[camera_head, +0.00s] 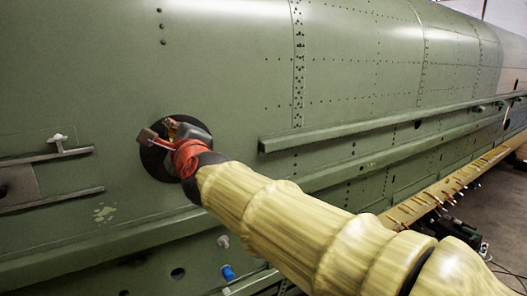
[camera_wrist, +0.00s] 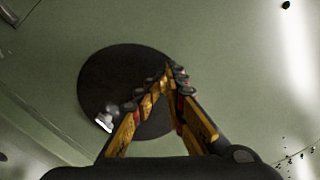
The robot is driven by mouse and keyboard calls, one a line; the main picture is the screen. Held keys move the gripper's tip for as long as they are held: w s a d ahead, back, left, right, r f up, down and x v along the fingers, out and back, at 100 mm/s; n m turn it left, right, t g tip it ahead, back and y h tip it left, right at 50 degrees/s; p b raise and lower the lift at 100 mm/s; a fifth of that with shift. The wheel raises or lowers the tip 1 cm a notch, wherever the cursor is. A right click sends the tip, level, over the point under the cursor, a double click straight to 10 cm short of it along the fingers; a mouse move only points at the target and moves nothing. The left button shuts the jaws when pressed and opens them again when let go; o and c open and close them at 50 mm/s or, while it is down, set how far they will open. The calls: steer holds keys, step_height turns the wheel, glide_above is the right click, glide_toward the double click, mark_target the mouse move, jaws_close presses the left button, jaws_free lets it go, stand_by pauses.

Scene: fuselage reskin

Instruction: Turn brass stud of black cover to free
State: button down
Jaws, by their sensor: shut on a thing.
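The black cover (camera_head: 150,157) is a round dark disc on the green fuselage skin, left of centre in the head view. In the wrist view the black cover (camera_wrist: 105,75) fills the upper middle. My gripper (camera_head: 172,128) is at the cover in the head view. In the wrist view my gripper (camera_wrist: 170,75) has its yellow and black fingers converging to a point over the right part of the disc. The fingertips are closed together on the brass stud, which they hide. A small bright metal fitting (camera_wrist: 105,121) shows at the disc's lower left edge.
Long green rails (camera_head: 375,123) run along the skin to the right. A bracket with a light knob (camera_head: 58,139) sits at the left. A blue-capped fitting (camera_head: 228,272) is below my arm. Open skin lies above the cover.

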steer(key=shift+a+f+p, duration=0.4)
steer(key=shift+f, duration=0.2)
steer(key=shift+s, duration=0.4)
steer(key=shift+r+v, duration=0.15)
steer(key=shift+v, duration=0.75)
steer(key=shift+r+v, duration=0.2)
steer(key=shift+v, duration=0.7)
steer(key=shift+r+v, duration=0.15)
steer(key=shift+v, duration=0.75)
steer(key=shift+w+d, duration=0.1)
steer(key=shift+d, duration=0.05)
